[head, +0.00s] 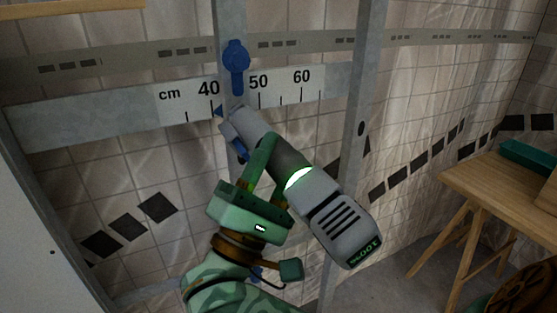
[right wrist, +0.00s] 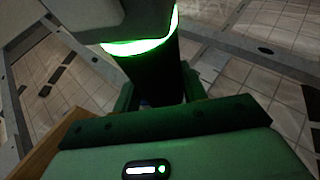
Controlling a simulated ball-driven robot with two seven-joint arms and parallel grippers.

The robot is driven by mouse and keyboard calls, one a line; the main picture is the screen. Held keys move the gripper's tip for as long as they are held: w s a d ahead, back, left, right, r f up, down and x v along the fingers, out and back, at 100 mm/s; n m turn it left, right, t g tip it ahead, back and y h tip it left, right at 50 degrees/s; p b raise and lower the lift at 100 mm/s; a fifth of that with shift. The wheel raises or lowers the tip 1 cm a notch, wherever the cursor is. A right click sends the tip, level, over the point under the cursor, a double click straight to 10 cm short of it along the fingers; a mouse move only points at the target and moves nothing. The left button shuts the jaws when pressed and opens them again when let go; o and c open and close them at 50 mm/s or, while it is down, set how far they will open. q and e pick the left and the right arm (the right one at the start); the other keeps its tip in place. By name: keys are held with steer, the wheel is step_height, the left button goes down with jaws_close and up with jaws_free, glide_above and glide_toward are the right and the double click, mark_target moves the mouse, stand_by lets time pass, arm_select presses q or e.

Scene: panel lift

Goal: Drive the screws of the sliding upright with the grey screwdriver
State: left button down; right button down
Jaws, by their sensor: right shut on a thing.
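The grey screwdriver (head: 335,215) is a thick tool with a dark band and a lit green ring; its body also shows in the right wrist view (right wrist: 155,70). My right gripper (head: 262,165) is shut around its dark middle. The screwdriver's front end points up and left at the sliding upright (head: 229,20), just below the scale strip (head: 290,90). Blue parts show beside that front end. A blue handle (head: 236,60) sits on the upright above the strip, between 40 and 50. The screws and the tool's tip are hidden, so contact cannot be told. My left gripper is not in view.
A second grey upright (head: 352,130) stands to the right of the screwdriver. A horizontal rail (head: 80,120) crosses behind the uprights in front of a tiled wall.

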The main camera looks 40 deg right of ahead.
mark_target(293, 180)
stand_by(0.6)
steer(key=shift+s+a, duration=0.3)
steer(key=shift+s, duration=0.8)
steer(key=shift+s+a, duration=0.25)
steer(key=shift+s, duration=0.8)
